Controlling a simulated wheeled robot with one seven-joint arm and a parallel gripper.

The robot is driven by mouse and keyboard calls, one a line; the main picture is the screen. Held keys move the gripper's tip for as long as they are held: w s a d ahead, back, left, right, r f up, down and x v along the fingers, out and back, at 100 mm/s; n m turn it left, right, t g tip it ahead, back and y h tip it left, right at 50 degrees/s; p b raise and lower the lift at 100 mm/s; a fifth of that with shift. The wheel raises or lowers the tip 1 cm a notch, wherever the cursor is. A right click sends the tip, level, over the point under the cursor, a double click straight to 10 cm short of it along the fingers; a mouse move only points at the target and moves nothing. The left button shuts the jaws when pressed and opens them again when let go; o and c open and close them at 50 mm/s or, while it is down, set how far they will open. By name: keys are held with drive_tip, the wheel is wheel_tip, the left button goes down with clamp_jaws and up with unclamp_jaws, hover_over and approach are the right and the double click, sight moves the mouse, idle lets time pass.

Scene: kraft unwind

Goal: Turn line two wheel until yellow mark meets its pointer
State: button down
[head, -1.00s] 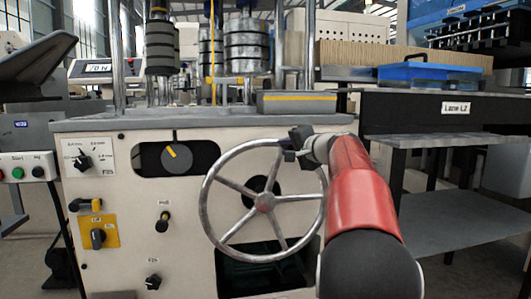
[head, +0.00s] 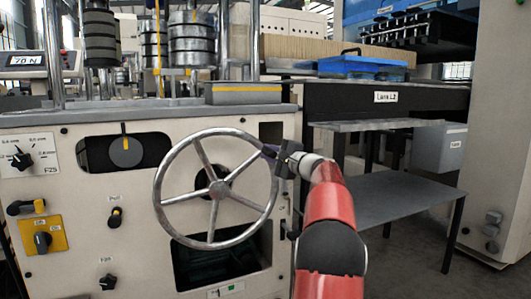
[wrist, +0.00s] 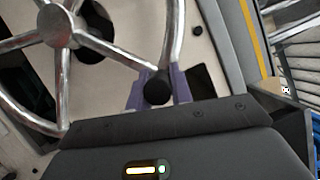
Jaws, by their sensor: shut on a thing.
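The silver five-spoked wheel (head: 216,189) is on the front of a cream machine. My gripper (head: 272,153) is at its upper right rim. In the wrist view, my purple fingers (wrist: 158,92) are closed around a black round knob (wrist: 157,90) at the wheel's rim; the wheel (wrist: 60,28) fills the left. Up left of the wheel, a grey dial (head: 126,153) sits in a dark window. A small plate (head: 226,290) below the wheel is hard to read.
Left of the wheel are a selector knob (head: 22,160), a yellow-plated switch (head: 42,239) and small black knobs. A dark opening (head: 220,264) lies below the wheel. A grey shelf table (head: 390,200) under a "Lane L2" sign (head: 386,97) stands to the right.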

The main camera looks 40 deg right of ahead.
drive_tip(key=shift+d+f, duration=0.1)
idle(0.3)
drive_tip(key=c, duration=1.3)
unclamp_jaws()
drive_tip(key=shift+o, duration=0.2)
drive_tip(key=shift+s, duration=0.1)
drive_tip(key=s, duration=0.7)
drive_tip(key=shift+s+d+f+b, duration=0.3)
drive_tip(key=shift+d+f, duration=0.1)
